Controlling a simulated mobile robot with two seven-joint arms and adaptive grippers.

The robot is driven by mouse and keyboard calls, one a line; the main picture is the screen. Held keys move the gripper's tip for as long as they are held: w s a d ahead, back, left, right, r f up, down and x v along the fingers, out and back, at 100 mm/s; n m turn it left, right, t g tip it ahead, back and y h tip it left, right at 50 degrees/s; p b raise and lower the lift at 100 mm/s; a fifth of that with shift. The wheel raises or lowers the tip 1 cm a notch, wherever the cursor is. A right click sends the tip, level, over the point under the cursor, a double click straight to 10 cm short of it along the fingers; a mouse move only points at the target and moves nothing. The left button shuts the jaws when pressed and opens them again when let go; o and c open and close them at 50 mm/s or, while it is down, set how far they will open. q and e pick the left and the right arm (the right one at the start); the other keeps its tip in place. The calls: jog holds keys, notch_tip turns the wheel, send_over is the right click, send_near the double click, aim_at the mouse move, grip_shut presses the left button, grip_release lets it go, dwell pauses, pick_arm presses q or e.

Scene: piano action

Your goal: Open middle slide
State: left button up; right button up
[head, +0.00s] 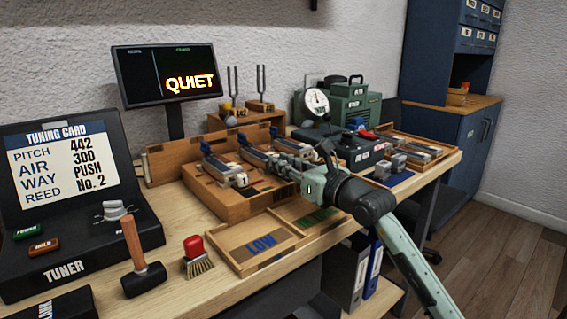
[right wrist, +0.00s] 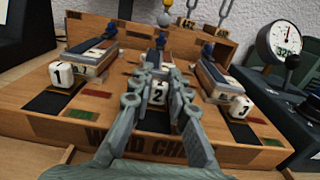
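A wooden wind chest (head: 228,208) carries three slides with numbered white knobs. The middle slide (head: 256,157) lies between the other two. Its knob, marked 2 (right wrist: 158,95), shows between the fingers of my right gripper (right wrist: 158,72). The fingers lie close along both sides of the knob. I cannot tell whether they press on it. In the head view my right gripper (head: 286,164) reaches over the chest from the right and hides part of it. Knob 1 (right wrist: 61,74) is to the left and knob 3 (right wrist: 241,107) to the right. My left gripper is not in view.
A shallow tray marked LOW (head: 235,262) lies in front of the chest. A hammer (head: 142,275) and a red-topped brush (head: 196,258) lie left of it. A round gauge (head: 316,101) and dark device (head: 352,150) stand at the right. A screen (head: 166,74) reads QUIET.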

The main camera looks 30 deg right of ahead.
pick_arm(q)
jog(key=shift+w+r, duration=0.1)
pick_arm(e)
grip_shut()
jog(key=shift+s+f, duration=0.1)
jog(key=shift+s, duration=0.1)
jog(key=s, duration=0.2)
jog(key=shift+s+d+b, duration=0.1)
jog(key=shift+s+b, duration=0.25)
jog(key=shift+s, duration=0.35)
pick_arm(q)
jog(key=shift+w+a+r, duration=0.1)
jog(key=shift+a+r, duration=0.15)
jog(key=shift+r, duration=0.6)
